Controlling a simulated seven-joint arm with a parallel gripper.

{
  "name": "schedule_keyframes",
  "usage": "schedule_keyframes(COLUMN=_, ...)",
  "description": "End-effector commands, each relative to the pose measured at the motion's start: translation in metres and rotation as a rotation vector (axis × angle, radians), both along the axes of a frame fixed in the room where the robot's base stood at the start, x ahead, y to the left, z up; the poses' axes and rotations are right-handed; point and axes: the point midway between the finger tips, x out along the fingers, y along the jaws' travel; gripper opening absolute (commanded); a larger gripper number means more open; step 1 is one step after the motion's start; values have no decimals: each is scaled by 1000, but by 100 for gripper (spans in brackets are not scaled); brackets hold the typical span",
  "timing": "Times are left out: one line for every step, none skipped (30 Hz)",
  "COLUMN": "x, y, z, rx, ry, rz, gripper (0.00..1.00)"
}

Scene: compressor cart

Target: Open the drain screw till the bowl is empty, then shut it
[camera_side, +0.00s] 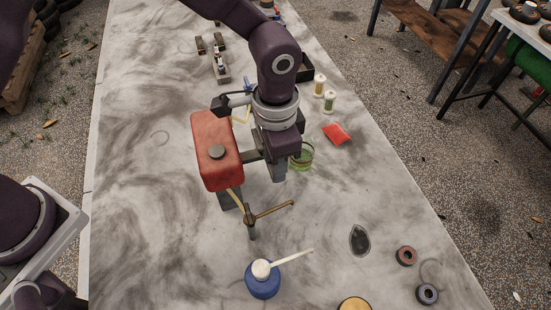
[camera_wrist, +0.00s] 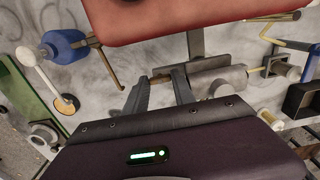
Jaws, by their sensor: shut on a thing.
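The red tank (camera_side: 213,140) stands left of my gripper in the side view and fills the top of the wrist view (camera_wrist: 190,15). In the wrist view a grey cylinder (camera_wrist: 220,82) lies below the tank. My gripper (camera_wrist: 160,82) is at its left end, its fingers closed on a small brownish piece (camera_wrist: 160,73) that looks like the drain screw. In the side view my gripper (camera_side: 277,172) points down beside the tank and hides this spot. A clear green-tinted vessel (camera_side: 302,158) stands partly behind it. I cannot tell the bowl or its liquid level.
A brass lever (camera_side: 272,210) sticks out below the tank.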

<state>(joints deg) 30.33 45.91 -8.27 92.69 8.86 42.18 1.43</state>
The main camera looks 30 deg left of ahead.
Motion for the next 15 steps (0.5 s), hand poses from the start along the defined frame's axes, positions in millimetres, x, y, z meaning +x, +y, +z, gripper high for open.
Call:
schedule_keyframes(x=2, y=-1, z=1, rx=-5, ry=-5, rz=-9, gripper=0)
schedule_keyframes(x=2, y=-1, z=1, rx=-6, ry=-6, rz=-14, gripper=0)
schedule_keyframes(x=2, y=-1, z=1, rx=-6, ry=-6, rz=-19, gripper=0)
schedule_keyframes(x=2, y=-1, z=1, rx=-6, ry=-6, rz=-23, gripper=0)
schedule_keyframes(x=2, y=-1, z=1, rx=-6, ry=-6, rz=-25, gripper=0)
schedule_keyframes(x=2, y=-2, z=1, rx=-5, ry=-6, rz=-28, gripper=0)
schedule_keyframes(x=2, y=-2, z=1, rx=-6, ry=-7, rz=-29, gripper=0)
schedule_keyframes(x=2, y=-2, z=1, rx=-6, ry=-7, rz=-30, gripper=0)
schedule_keyframes(x=2, y=-2, z=1, rx=-6, ry=-7, rz=-31, gripper=0)
schedule_keyframes(x=2, y=-2, z=1, rx=-6, ry=-7, rz=-31, gripper=0)
schedule_keyframes(x=2, y=-2, z=1, rx=-6, ry=-7, rz=-32, gripper=0)
schedule_keyframes(x=2, y=-2, z=1, rx=-6, ry=-7, rz=-32, gripper=0)
schedule_keyframes(x=2, y=-2, z=1, rx=-6, ry=-8, rz=-31, gripper=0)
schedule_keyframes(x=2, y=-2, z=1, rx=-6, ry=-8, rz=-31, gripper=0)
schedule_keyframes(x=2, y=-2, z=1, rx=-6, ry=-8, rz=-31, gripper=0)
